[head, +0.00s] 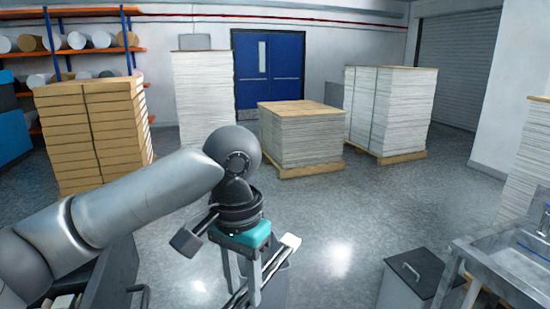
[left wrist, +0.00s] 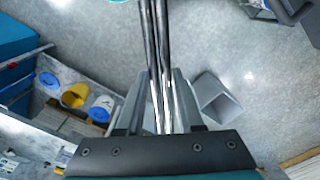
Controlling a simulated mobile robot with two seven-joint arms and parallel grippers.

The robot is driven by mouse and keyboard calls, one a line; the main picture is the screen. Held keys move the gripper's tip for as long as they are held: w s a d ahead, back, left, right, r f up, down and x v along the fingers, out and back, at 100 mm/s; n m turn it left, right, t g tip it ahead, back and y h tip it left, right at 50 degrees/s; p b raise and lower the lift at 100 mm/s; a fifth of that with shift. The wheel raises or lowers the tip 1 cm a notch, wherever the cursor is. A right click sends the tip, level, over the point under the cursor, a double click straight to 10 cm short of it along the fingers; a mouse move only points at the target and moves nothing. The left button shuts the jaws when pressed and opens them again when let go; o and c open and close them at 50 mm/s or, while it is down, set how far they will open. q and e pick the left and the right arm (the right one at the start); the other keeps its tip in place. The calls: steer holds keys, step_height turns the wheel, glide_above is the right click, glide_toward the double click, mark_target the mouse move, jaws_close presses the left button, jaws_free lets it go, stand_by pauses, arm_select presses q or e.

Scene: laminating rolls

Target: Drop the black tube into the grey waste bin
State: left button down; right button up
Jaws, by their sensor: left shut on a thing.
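My left gripper (head: 256,283) points down over the floor near the bottom of the head view. In the left wrist view its two fingers are shut on the black tube (left wrist: 154,40), which runs long and thin away from the camera between them. The grey waste bin (left wrist: 222,105) stands open on the floor, just right of the fingers in the left wrist view, apart from the tube there. In the head view the bin (head: 277,286) is partly hidden behind the gripper. My right gripper is not in view.
A dark-lidded box (head: 412,272) and a metal sink (head: 510,265) stand at the right. Paper stacks on pallets (head: 300,140) and stacked cartons (head: 90,130) stand farther back. Rolls with blue and yellow ends (left wrist: 75,95) lie at the left. Open floor lies between.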

arm_select(q)
steer(key=s+a+f+n+b, duration=0.3)
steer(key=a+f+n+b, duration=0.3)
steer(key=a+f, duration=0.2)
steer(key=shift+a, duration=1.25)
steer(key=shift+f, duration=0.1)
